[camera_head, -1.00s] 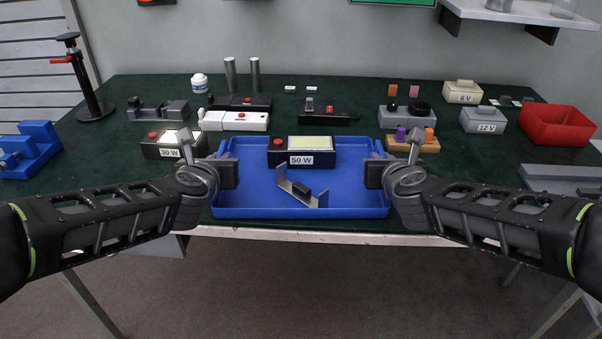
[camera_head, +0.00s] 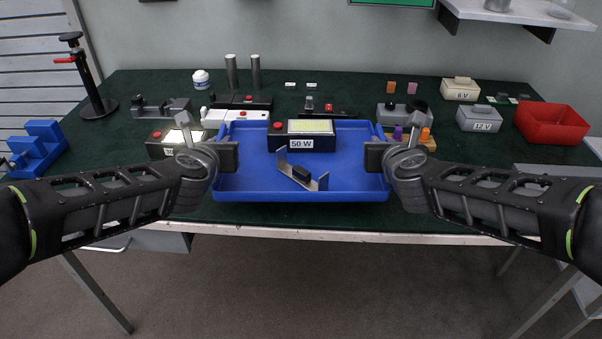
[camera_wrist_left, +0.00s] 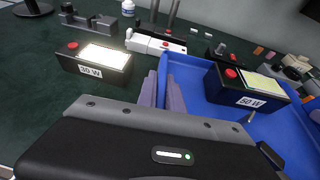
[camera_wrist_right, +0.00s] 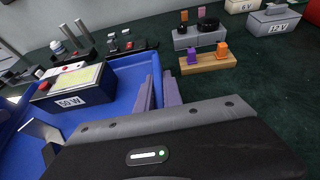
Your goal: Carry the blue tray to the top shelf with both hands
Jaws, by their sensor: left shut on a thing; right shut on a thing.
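The blue tray (camera_head: 240,182) is held level in front of me, its near edge over the table's front. A black 50 W box (camera_head: 312,144) with a red button stands at its back. A grey bracket with a black block (camera_head: 302,178) lies nearer the front. My left gripper (camera_head: 232,157) is shut on the tray's left wall, also seen in the left wrist view (camera_wrist_left: 163,92). My right gripper (camera_head: 371,157) is shut on its right wall, also seen in the right wrist view (camera_wrist_right: 160,92). A pale wall shelf (camera_head: 535,14) is at the upper right, partly out of frame.
The green-topped table (camera_head: 480,165) holds a 30 W box (camera_wrist_left: 95,64) left of the tray and a wooden block with pegs (camera_wrist_right: 208,62) right of it. A red bin (camera_head: 552,124) stands at the far right, a clamp stand (camera_head: 90,85) at the left.

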